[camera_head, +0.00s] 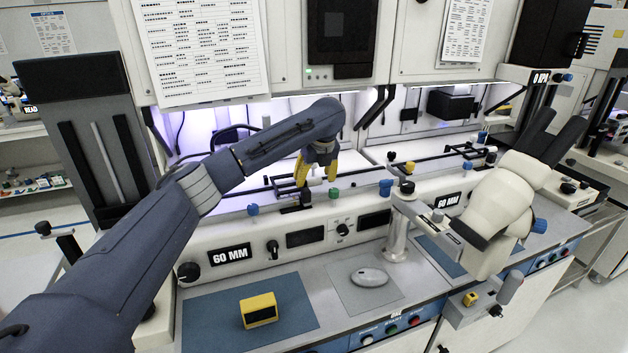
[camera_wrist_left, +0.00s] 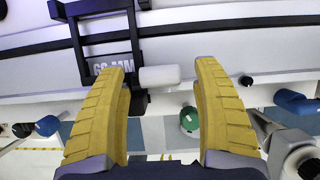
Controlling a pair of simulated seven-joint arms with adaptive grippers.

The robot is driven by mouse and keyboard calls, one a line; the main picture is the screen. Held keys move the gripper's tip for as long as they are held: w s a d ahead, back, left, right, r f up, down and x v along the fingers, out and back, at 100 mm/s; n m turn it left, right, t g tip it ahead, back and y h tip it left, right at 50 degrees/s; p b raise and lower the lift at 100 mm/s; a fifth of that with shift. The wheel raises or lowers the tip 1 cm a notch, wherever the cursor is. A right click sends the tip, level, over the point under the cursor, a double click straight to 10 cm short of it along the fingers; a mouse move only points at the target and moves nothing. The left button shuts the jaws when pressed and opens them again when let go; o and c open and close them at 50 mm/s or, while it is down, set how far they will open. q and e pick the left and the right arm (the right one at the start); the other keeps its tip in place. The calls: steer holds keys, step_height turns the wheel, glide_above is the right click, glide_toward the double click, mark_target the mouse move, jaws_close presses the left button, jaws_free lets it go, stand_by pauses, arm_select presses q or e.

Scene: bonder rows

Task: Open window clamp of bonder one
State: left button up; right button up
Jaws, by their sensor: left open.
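My left arm reaches in from the left over the nearer bonder. Its left gripper (camera_head: 316,172) points down into the lit work bay, with its two yellow fingers apart. A dark clamp frame (camera_head: 284,186) on a rail sits just beside the fingers. In the left wrist view the open left gripper (camera_wrist_left: 160,75) shows the black frame (camera_wrist_left: 106,49) ahead and to the left. A pale cylinder (camera_wrist_left: 160,77), which looks like the frame's handle, lies between the fingertips, with a gap on both sides. Whether the clamp is open or shut I cannot tell. My right gripper is not in view.
Colored knobs line the front ledge, one blue (camera_head: 252,210) and one green (camera_head: 334,193). A beige microscope head (camera_head: 495,205) stands at the right. A yellow box (camera_head: 259,310) lies on a blue mat (camera_head: 205,325). A white mouse (camera_head: 369,277) lies on a grey pad.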

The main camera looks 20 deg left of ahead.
arm_select(q)
steer(key=shift+w+a+f, duration=0.15)
steer(key=shift+w+f, duration=0.05)
steer(key=shift+f, duration=0.4)
steer(key=shift+r, duration=0.15)
steer(key=c, duration=1.4)
steer(key=shift+r, duration=0.1)
